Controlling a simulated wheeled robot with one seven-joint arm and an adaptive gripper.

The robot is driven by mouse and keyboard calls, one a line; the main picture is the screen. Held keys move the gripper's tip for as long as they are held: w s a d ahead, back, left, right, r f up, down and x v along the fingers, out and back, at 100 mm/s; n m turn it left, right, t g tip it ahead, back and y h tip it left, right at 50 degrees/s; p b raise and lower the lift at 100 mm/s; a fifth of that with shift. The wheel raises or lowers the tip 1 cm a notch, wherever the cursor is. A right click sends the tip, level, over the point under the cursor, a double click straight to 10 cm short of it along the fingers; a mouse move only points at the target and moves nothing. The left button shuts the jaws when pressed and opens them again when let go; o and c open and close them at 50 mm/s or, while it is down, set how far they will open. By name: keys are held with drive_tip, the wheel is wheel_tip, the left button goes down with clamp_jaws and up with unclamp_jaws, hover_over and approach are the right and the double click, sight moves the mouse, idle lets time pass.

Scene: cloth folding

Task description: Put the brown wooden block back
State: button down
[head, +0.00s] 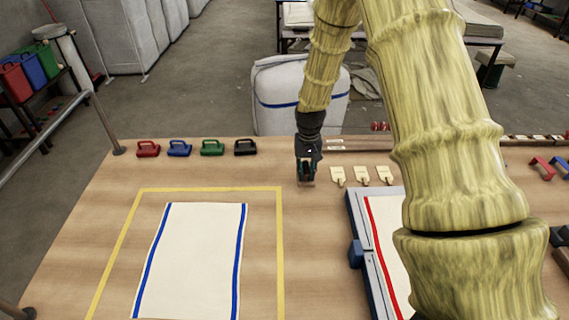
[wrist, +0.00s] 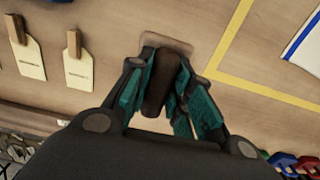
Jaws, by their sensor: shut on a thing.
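My gripper (head: 306,178) is low over the table, just right of the yellow outline and to the right of the black handled block. In the wrist view, its teal-padded fingers (wrist: 160,100) are shut on a dark brown upright piece of the brown wooden block (wrist: 160,82). A lighter brown, rounded patch shows just beyond the fingertips, at the foot of this piece. I cannot tell whether it is the block's base or a mark on the table. Whether the block touches the table is unclear.
Red (head: 148,149), blue (head: 179,149), green (head: 212,148) and black (head: 245,147) handled blocks stand in a row at left. A blue-striped cloth (head: 195,260) lies flat inside the yellow outline (head: 282,240). Cream tags (head: 361,175) and a red-striped cloth (head: 385,245) on a grey board are at right.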

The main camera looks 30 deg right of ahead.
drive_tip(key=w+a+p, duration=0.1)
drive_tip(key=w, duration=0.2)
drive_tip(key=w+a+p, duration=0.1)
drive_tip(key=w, duration=0.2)
drive_tip(key=w+p, duration=0.1)
drive_tip(key=w, duration=0.3)
drive_tip(key=shift+a+f, duration=0.4)
drive_tip(key=shift+w+f+p, duration=0.1)
drive_tip(key=shift+f+p, duration=0.95)
drive_tip(key=shift+f, duration=0.75)
drive_tip(key=shift+f, duration=0.15)
drive_tip(key=c, duration=1.3)
unclamp_jaws()
drive_tip(key=shift+r, duration=0.25)
drive_tip(key=shift+r+b, duration=1.75)
drive_tip(key=shift+r, duration=4.15)
